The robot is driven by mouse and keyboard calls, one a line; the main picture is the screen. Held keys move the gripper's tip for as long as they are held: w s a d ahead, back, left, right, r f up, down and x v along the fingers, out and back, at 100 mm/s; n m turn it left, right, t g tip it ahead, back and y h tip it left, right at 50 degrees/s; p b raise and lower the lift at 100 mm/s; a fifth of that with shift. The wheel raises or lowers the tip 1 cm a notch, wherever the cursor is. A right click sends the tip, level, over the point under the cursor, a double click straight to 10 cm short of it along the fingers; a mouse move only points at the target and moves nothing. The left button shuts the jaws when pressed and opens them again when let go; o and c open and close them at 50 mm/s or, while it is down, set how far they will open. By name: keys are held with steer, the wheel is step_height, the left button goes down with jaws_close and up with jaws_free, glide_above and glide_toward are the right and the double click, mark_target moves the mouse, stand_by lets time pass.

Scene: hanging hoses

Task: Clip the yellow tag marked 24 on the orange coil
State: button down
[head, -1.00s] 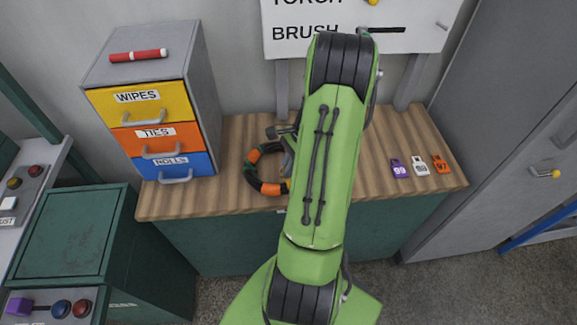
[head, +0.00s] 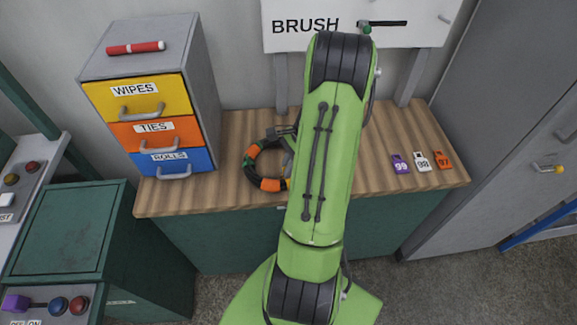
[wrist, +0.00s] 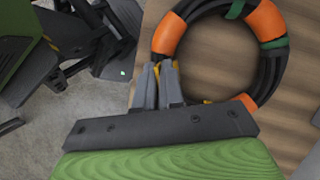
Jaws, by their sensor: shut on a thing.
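The coil (head: 270,184) is a black hose loop with orange bands, lying on the wooden bench left of my arm. The wrist view shows the coil (wrist: 266,75) closer, with green wraps between its orange bands. My gripper (wrist: 160,68) is at the coil's near left side, its fingers beside an orange band. It is shut on the yellow tag (wrist: 157,70), of which only small yellow slivers show. The number on it is hidden. I cannot tell whether the tag touches the hose. In the head view my arm hides most of the gripper and part of the coil.
A purple tag marked 99 (head: 400,164), a white tag (head: 422,161) and an orange tag (head: 442,160) lie at the bench's right. A drawer cabinet (head: 205,95) stands at the left with a red marker (head: 135,48) on top. The bench (head: 365,180) is otherwise mostly clear.

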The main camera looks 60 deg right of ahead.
steer(key=shift+f+b, duration=0.45)
steer(key=shift+f, duration=0.2)
stand_by(0.4)
steer(key=c, duration=1.2)
jaws_free()
steer(key=p+v, duration=0.4)
steer(key=v, duration=1.2)
steer(key=shift+w, duration=0.1)
